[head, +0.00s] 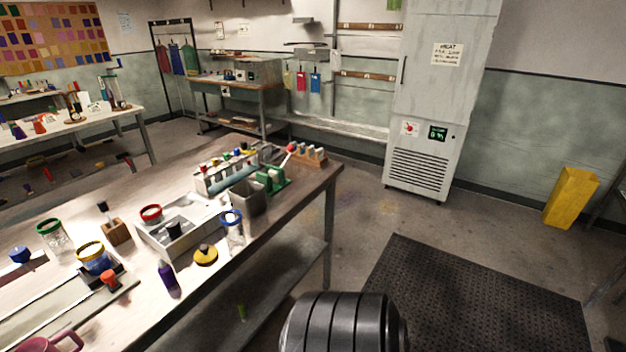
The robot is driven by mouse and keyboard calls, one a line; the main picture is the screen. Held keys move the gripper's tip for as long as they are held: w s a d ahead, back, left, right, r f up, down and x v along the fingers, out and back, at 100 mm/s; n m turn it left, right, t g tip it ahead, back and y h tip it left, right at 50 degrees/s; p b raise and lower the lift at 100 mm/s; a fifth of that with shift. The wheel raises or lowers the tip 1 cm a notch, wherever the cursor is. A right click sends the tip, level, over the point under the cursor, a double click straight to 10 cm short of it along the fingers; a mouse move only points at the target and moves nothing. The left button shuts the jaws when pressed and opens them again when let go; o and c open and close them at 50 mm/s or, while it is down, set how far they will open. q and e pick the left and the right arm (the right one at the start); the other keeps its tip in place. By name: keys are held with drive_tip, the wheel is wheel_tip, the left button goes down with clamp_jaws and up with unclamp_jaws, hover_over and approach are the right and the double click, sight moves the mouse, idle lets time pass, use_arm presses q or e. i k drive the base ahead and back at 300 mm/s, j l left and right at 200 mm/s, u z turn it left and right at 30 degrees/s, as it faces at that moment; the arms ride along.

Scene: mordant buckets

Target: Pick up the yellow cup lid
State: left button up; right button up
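A round yellow lid-like disc with a dark knob on top, which looks like the yellow cup lid (206,257), lies on the workbench (140,318) near its front edge. It sits below a clear jar with a blue rim (232,228) and to the right of a small purple bottle (168,276). A glass jar with a yellow rim (95,257) stands further left on the bench. Neither my left nor my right gripper shows in the head view.
A grey divided tray (160,241) with a red-rimmed jar (151,215) stands behind the lid. A grey bin (249,198) and green device (272,180) are further right. A dark mat (480,300) and open floor lie right of the bench. A tall grey cabinet (440,90) stands behind.

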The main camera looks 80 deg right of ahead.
sight(205, 253)
drive_tip(key=z, duration=1.55)
